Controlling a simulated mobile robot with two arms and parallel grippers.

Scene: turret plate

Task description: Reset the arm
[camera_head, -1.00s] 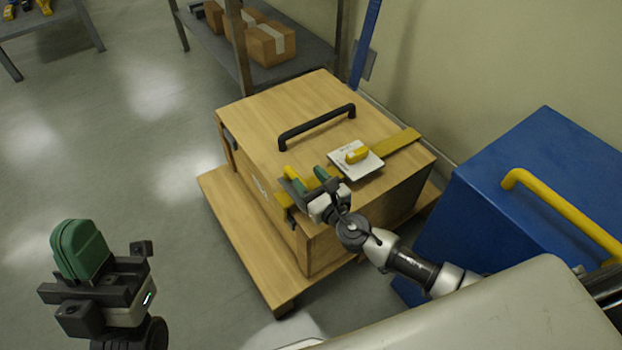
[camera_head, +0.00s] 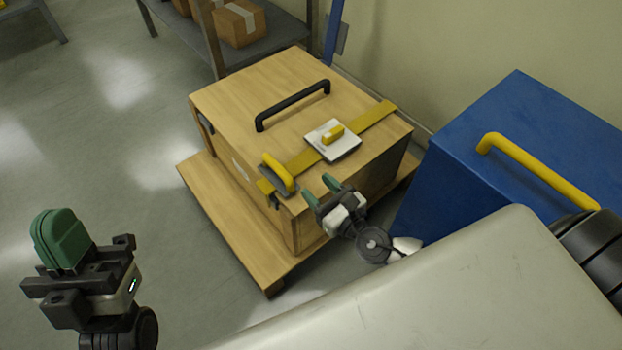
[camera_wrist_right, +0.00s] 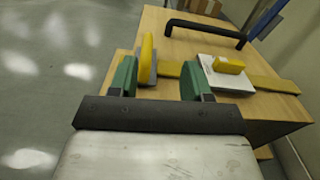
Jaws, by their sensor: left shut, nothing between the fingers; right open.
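My right gripper (camera_head: 319,189) is open and empty at the front right edge of the wooden crate. In the right wrist view its two green fingers (camera_wrist_right: 157,84) stand wide apart, with nothing held between them. The yellow handle (camera_head: 279,173) on a dark base sits at the crate's front top edge, left of the gripper and apart from it in the head view. A white plate with a small yellow knob (camera_head: 333,140) lies on the yellow strap (camera_head: 375,117) across the crate top. My left gripper (camera_head: 58,238) is shut and empty at lower left, over the floor.
The wooden crate (camera_head: 231,104), with a black handle (camera_head: 293,104) on its lid, rests on a wooden pallet (camera_head: 206,189). A blue box (camera_head: 468,165) with a yellow bar handle (camera_head: 535,168) stands at right. A shelf with cardboard boxes (camera_head: 240,24) is behind.

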